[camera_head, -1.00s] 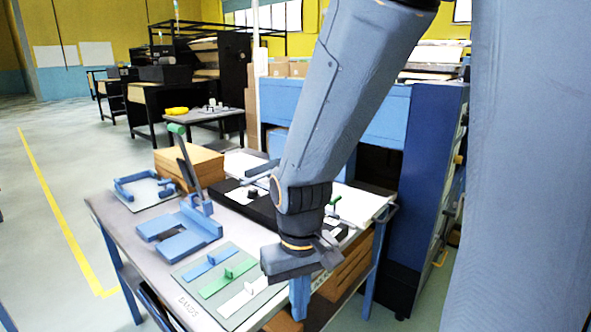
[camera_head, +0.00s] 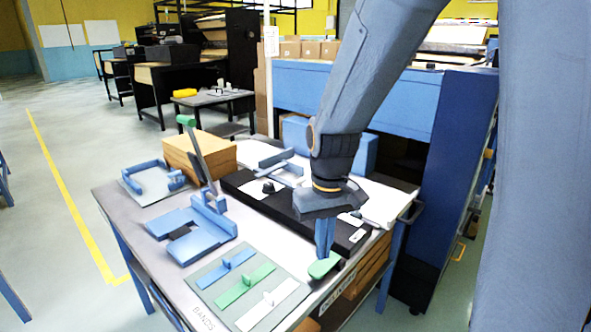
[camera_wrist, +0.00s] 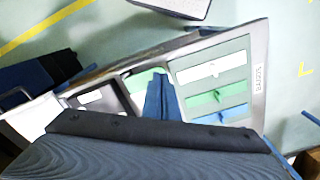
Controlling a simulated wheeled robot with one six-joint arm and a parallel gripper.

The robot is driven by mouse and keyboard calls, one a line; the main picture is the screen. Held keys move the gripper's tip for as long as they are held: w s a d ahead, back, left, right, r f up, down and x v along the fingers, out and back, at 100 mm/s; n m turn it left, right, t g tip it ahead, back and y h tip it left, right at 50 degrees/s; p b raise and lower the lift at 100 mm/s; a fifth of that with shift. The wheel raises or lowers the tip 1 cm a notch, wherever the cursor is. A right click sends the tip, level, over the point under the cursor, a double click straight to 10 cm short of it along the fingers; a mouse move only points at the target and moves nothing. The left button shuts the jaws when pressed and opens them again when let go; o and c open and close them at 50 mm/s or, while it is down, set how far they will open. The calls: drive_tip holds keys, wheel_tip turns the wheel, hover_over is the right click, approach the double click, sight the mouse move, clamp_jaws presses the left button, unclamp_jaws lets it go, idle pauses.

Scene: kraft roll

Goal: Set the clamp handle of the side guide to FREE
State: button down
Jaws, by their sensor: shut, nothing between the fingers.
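My gripper (camera_head: 324,254) points down, shut and empty, over the right front part of the table. A green handle pad (camera_head: 323,266) shows right at the fingertips, by the near end of the long black side guide (camera_head: 270,200). Whether they touch is unclear. In the wrist view the blue fingers (camera_wrist: 159,92) overlap the green handle (camera_wrist: 138,82), which shows mostly on their left. White labels (camera_head: 357,236) lie on the guide's near end; their words are too small to read. My arm hides part of the guide.
A mat with blue, green and white bands (camera_head: 243,284) lies left of my gripper. A blue fixture (camera_head: 196,230) and a green-topped lever (camera_head: 188,121) stand farther left. Cardboard (camera_head: 200,155) is stacked behind. A tall blue cabinet (camera_head: 452,180) stands close on the right.

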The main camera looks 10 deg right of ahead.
drive_tip(key=w+r+n+p, duration=0.3)
drive_tip(key=w+r+p, duration=0.1)
drive_tip(key=w, duration=1.2)
drive_tip(key=w+r+n+t+p, duration=0.1)
drive_tip(key=w+r+p, duration=0.4)
drive_tip(key=w, duration=1.2)
wheel_tip(320, 180, up, 2)
drive_tip(key=shift+w+d+r+n+y, duration=0.15)
drive_tip(key=shift+n+y, duration=0.15)
drive_tip(key=shift+n, duration=0.6)
wheel_tip(320, 180, down, 9)
drive_tip(key=s+d+p, duration=0.1)
drive_tip(key=s+p, duration=0.1)
drive_tip(key=p, duration=0.4)
drive_tip(key=shift+d+p, duration=0.15)
drive_tip(key=shift+p, duration=0.2)
